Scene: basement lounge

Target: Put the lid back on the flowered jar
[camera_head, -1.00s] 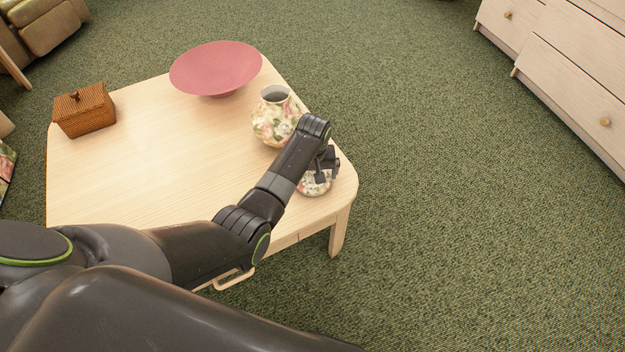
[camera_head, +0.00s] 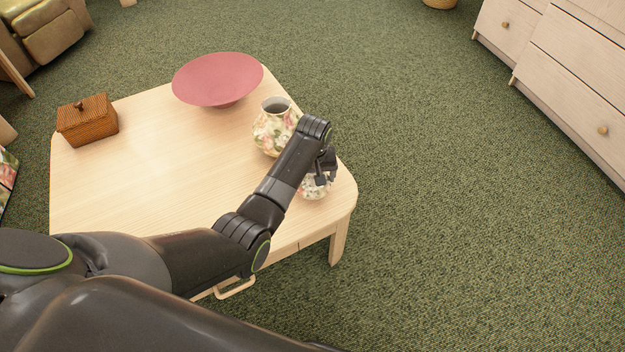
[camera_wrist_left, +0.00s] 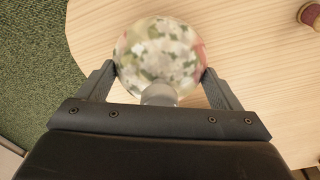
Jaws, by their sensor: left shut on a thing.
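The flowered jar (camera_head: 271,131) stands upright and open on the pale wooden table (camera_head: 160,190), near its right edge, with its dark mouth showing. The matching flowered lid (camera_head: 316,187) is near the table's front right corner, partly hidden by my gripper. My left gripper (camera_head: 322,180) is shut on the lid. In the left wrist view the lid (camera_wrist_left: 158,52) looks round and blurred, with a pale knob toward the gripper (camera_wrist_left: 160,85), a finger on each side. I cannot tell whether the lid touches the table. My right gripper is not in view.
A pink bowl (camera_head: 217,80) stands behind the jar, and a brown wicker box (camera_head: 87,120) sits at the table's back left. The table's middle is clear. A pale drawer chest (camera_head: 570,85) stands on the carpet at right.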

